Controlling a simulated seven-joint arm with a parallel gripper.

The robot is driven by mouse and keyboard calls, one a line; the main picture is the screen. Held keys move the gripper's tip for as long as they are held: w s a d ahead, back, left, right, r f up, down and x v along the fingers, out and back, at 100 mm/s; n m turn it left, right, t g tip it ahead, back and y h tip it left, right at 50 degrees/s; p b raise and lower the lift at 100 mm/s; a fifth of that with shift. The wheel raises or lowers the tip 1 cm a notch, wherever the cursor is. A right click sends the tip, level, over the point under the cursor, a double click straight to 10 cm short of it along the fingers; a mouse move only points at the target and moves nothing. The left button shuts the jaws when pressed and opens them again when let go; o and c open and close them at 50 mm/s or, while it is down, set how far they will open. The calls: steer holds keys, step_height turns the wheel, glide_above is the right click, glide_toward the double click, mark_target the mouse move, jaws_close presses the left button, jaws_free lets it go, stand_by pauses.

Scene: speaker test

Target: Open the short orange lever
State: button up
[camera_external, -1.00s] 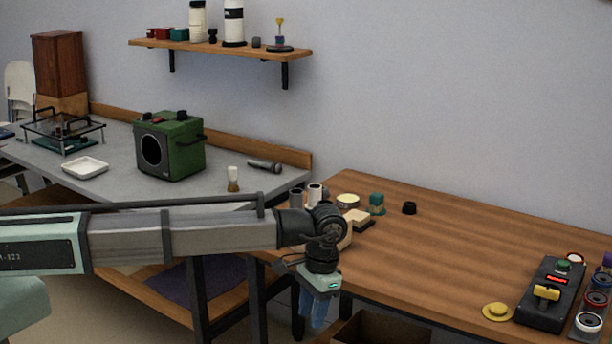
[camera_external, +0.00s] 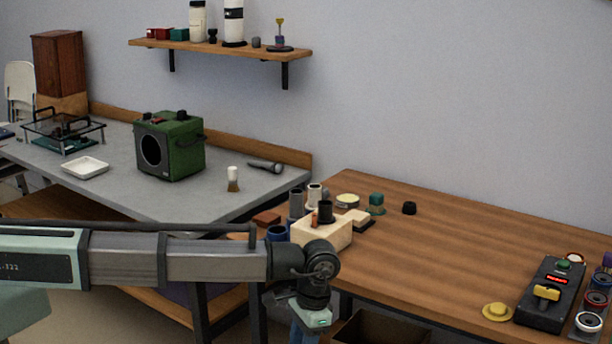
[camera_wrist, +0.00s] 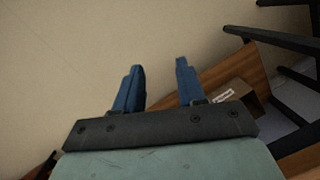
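No lever that is clearly orange shows. A black control box (camera_external: 541,312) stands at the right end of the wooden table and carries a short yellow lever (camera_external: 546,293), a green button and a red lit display. My gripper (camera_external: 304,333) hangs below the front edge of the wooden table, far to the left of that box, and its fingertips are cut off by the frame. In the wrist view my gripper (camera_wrist: 160,66) has its two blue fingers apart, with nothing between them. The lever is not in the wrist view.
The wooden table (camera_external: 450,240) has a wide bare middle. A pale block (camera_external: 325,234) with dark cylinders stands at its near left corner. A yellow knob-like disc (camera_external: 497,311) lies beside the control box. An open cardboard box (camera_external: 385,328) stands below the table edge.

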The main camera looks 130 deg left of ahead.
step_height(320, 180, up, 30)
steer(key=m+t+y, duration=0.1)
steer(key=m, duration=2.2)
glide_above(314, 217)
steer(key=shift+m, duration=0.3)
step_height(314, 217, down, 14)
steer(key=shift+r, duration=0.1)
